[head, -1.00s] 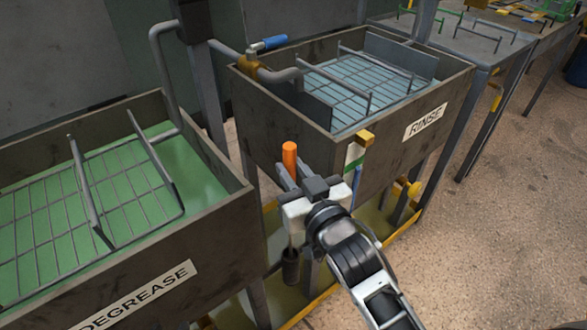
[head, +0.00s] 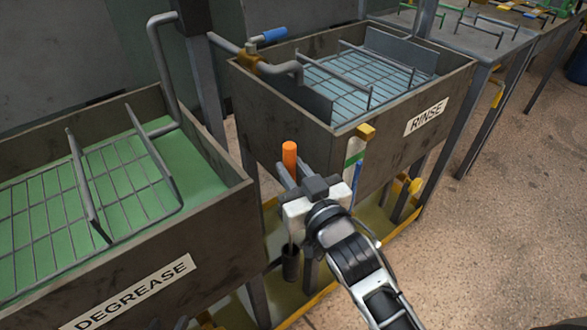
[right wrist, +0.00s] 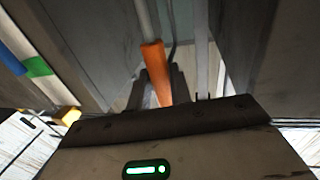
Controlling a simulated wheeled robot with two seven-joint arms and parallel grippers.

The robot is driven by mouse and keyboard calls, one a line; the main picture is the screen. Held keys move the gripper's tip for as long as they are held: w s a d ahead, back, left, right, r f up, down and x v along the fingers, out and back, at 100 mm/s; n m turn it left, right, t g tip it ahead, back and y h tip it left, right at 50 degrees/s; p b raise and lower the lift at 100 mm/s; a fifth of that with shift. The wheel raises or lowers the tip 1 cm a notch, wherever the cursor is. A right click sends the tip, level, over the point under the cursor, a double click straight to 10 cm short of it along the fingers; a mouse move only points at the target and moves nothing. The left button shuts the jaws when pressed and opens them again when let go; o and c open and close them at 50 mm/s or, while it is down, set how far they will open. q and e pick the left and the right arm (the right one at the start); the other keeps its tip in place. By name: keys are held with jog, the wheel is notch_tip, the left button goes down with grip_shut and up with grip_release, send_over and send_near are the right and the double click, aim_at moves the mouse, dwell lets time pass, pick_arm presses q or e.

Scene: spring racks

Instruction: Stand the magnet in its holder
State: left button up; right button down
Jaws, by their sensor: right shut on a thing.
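My right gripper (head: 287,176) is shut on the magnet's orange handle (head: 289,154), in front of the gap between the two tanks. The handle stands about upright, and it also shows between the fingers in the right wrist view (right wrist: 155,72). A thin grey rod (right wrist: 145,20) runs on from the handle. In the head view a dark cylinder (head: 290,262) is below the gripper, in line with the rod. I cannot tell whether it is the magnet's end or the holder. No holder can be made out for certain. My left gripper is not in view.
The DEGREASE tank (head: 215,215) is on the left and the RINSE tank (head: 345,150) behind on the right. A yellow-edged tray (head: 320,297) lies below. The floor (head: 490,240) at right is clear.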

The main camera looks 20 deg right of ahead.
pick_arm(q)
jog(key=shift+f, duration=0.1)
pick_arm(e)
jog(key=shift+f, duration=0.3)
jog(key=shift+f+b, duration=1.25)
jog(key=shift+f, duration=0.4)
jog(key=c, duration=1.4)
grip_release()
jog(key=shift+r, duration=0.1)
pick_arm(q)
notch_tip(320, 180, down, 3)
jog(key=shift+s+r, duration=0.1)
pick_arm(e)
jog(key=shift+o, duration=1.1)
